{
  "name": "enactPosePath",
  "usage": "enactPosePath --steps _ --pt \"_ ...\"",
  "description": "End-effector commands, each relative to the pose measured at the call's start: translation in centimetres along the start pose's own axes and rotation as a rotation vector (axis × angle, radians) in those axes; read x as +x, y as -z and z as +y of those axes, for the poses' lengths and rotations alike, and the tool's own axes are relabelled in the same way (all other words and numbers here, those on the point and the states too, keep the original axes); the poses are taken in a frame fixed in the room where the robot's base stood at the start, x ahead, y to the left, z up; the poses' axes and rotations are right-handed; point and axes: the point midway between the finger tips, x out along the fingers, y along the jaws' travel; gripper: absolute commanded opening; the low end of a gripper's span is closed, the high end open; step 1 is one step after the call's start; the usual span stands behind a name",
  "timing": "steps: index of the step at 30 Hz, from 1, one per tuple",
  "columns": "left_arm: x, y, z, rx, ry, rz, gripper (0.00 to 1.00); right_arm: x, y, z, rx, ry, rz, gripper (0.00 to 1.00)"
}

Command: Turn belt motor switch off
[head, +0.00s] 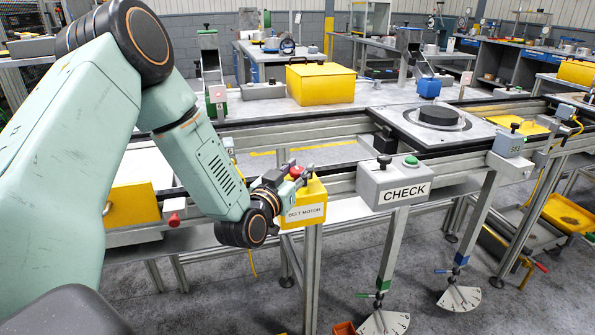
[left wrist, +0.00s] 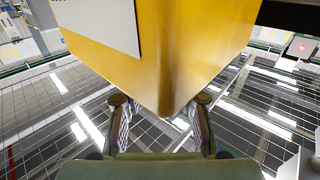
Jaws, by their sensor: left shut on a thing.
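The yellow belt motor box (head: 304,203) is on a post at the front of the conveyor, with a white BELT MOTOR label. Its red switch (head: 296,171) is at the top of the box, partly covered by my left gripper (head: 291,177). My left gripper is shut on the switch, its fingers at either side of it. In the left wrist view the yellow box (left wrist: 200,45) fills the upper middle, and the fingers of my left gripper (left wrist: 160,112) flank its corner. The switch itself is hidden in that view. My right gripper is not in view.
A grey CHECK box (head: 372,188) with a green button is right of the belt motor box. A red knob (head: 174,220) is on the rail at left. A pallet (head: 478,132) with a dark disc (head: 440,116) is on the conveyor. A yellow bin (head: 320,84) stands behind.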

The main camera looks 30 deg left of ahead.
Motion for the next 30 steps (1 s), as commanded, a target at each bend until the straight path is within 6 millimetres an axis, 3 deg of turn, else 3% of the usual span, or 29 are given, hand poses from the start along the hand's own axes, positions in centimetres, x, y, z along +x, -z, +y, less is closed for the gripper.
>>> enactPosePath --steps 15,30 --pt "0.1 0.1 0.4 0.005 0.32 0.009 0.02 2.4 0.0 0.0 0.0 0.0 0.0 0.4" --pt "0.2 0.3 0.3 -0.001 0.704 0.009 0.02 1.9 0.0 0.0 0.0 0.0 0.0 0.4"
